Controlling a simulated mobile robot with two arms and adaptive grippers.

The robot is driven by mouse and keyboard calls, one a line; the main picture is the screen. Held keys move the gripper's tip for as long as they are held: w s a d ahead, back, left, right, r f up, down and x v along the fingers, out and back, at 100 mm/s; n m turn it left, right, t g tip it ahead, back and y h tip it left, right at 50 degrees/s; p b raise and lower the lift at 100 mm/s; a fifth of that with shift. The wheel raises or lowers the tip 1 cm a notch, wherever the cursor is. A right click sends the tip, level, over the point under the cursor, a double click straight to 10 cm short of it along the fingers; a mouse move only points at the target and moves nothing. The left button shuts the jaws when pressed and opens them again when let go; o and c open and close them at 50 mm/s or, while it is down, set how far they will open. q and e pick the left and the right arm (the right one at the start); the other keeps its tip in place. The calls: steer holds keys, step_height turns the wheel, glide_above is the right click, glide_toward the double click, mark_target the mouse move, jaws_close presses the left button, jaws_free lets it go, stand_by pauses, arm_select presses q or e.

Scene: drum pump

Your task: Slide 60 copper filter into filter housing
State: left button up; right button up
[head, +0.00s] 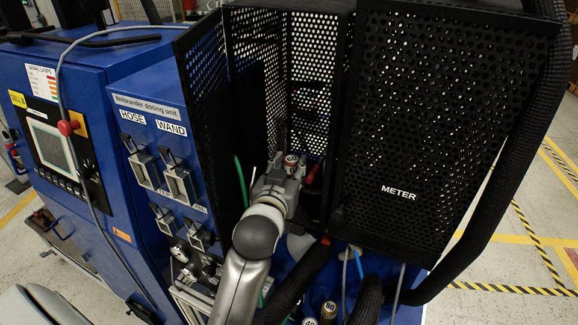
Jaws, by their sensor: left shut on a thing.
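My left gripper (288,178) reaches into the black perforated cage from below and is shut on a small copper-coloured filter. The filter's top (291,160) shows just past the fingertips with a pale label that looks like 60. The rest of the filter is hidden by the gripper. I cannot make out the filter housing clearly; the space beyond the gripper is dark, so I cannot tell whether the filter touches it. My right gripper is not in view.
Perforated cage panels (435,110), one marked METER, stand around the work spot. The blue dosing unit (150,107) with HOSE and WAND holders is on the left. Another filter marked 80 (329,309) stands at the bottom. Thick black hoses (300,283) run close to my arm.

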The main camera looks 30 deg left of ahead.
arm_select(q)
steer(key=shift+f, duration=0.1)
steer(key=o, duration=1)
steer(key=shift+p+v, duration=0.45)
steer(key=shift+v, duration=4.1)
